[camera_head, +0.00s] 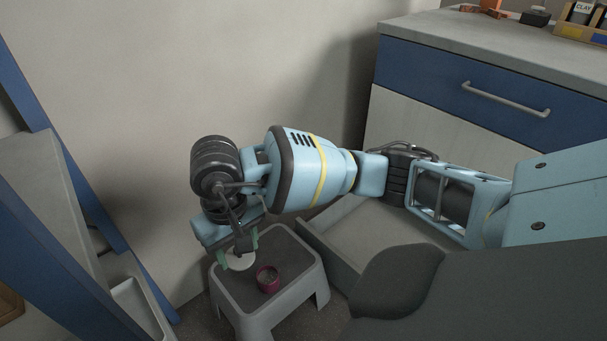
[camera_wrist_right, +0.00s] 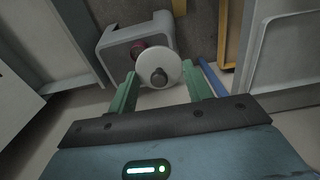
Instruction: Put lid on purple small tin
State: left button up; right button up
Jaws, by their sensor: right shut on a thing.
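The purple small tin (camera_head: 268,287) stands upright and open on a grey step stool (camera_head: 309,277). My right gripper (camera_head: 238,254) is shut on the white round lid (camera_head: 241,263), just left of the tin and apart from it in the head view. In the right wrist view the lid (camera_wrist_right: 159,62), with a dark knob, sits between the green fingers (camera_wrist_right: 159,69). There it hides part of the tin (camera_wrist_right: 138,48). The exact height of the lid above the stool is hard to tell. My left gripper is not in view.
An open grey drawer (camera_head: 370,235) juts out right of the stool, below a blue-fronted cabinet (camera_head: 470,85) with a concrete top. A blue and grey unit (camera_head: 70,215) stands at the left. A bare wall is behind.

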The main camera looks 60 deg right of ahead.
jog(key=w+d+f+m+b, duration=0.1)
jog(key=w+d+f, duration=0.1)
jog(key=d+f, duration=0.3)
jog(key=w+d+f+m+b, duration=0.1)
jog(key=d+f, duration=0.3)
jog(key=f, duration=0.7)
jog(key=shift+w+d+f+m, duration=0.25)
jog(key=shift+w+d+m, duration=0.1)
jog(key=shift+w, duration=0.1)
jog(key=shift+f, duration=0.15)
jog(key=shift+f+b, duration=1.25)
jog(key=shift+f, duration=0.55)
jog(key=shift+f+b, duration=0.6)
jog(key=shift+f, duration=0.1)
jog(key=shift+f+b, duration=0.55)
